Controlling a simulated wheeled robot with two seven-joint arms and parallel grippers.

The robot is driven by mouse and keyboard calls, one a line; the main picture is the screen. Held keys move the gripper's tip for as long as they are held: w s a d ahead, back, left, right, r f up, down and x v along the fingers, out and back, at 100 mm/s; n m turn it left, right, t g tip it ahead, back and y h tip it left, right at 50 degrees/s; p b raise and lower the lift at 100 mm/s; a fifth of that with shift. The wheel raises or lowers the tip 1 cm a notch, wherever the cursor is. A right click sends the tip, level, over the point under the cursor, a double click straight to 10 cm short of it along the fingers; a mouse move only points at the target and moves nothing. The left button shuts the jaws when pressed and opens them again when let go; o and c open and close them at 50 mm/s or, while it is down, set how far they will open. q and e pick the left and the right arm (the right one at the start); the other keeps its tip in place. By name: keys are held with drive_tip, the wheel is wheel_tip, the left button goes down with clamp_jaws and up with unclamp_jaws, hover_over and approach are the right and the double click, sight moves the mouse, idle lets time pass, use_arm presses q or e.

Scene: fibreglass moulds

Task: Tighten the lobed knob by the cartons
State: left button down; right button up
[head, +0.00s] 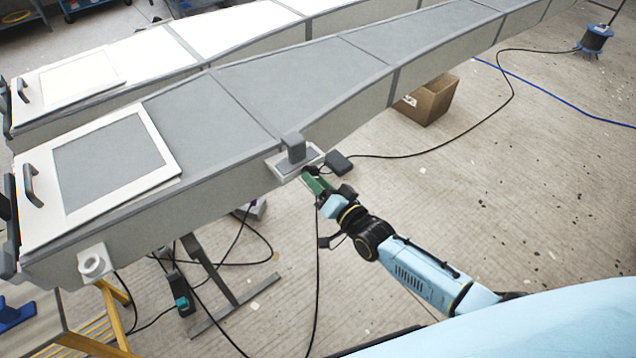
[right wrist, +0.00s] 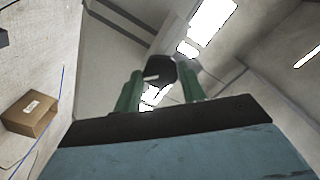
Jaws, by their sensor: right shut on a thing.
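A dark knob (right wrist: 160,70) shows between my right gripper's green fingers in the right wrist view; its lobes cannot be made out. My right gripper (head: 312,181) is shut on it at the near side of the long grey mould (head: 300,85). In the head view the fingers and wrist mostly hide the knob. It sits just below a bracket with a white plate and an upright grey block (head: 295,148). An open cardboard carton (head: 428,102) stands on the floor beyond, and a carton also shows in the right wrist view (right wrist: 30,114). My left gripper is out of view.
A dark box (head: 340,163) sits right beside the gripper, with a black cable running to a blue reel (head: 595,40). Another cable hangs down near my wrist. A metal stand (head: 215,280) and a yellow step frame (head: 115,315) are at lower left. Floor at right is mostly clear.

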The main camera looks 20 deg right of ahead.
drive_tip(key=m+b, duration=0.2)
drive_tip(key=m, duration=0.4)
drive_tip(key=shift+m, duration=0.3)
idle(0.4)
drive_tip(key=o, duration=1)
drive_tip(key=shift+c, duration=0.2)
drive_tip(key=v, duration=1.3)
drive_tip(key=shift+s+r, duration=0.15)
drive_tip(key=shift+s, duration=0.1)
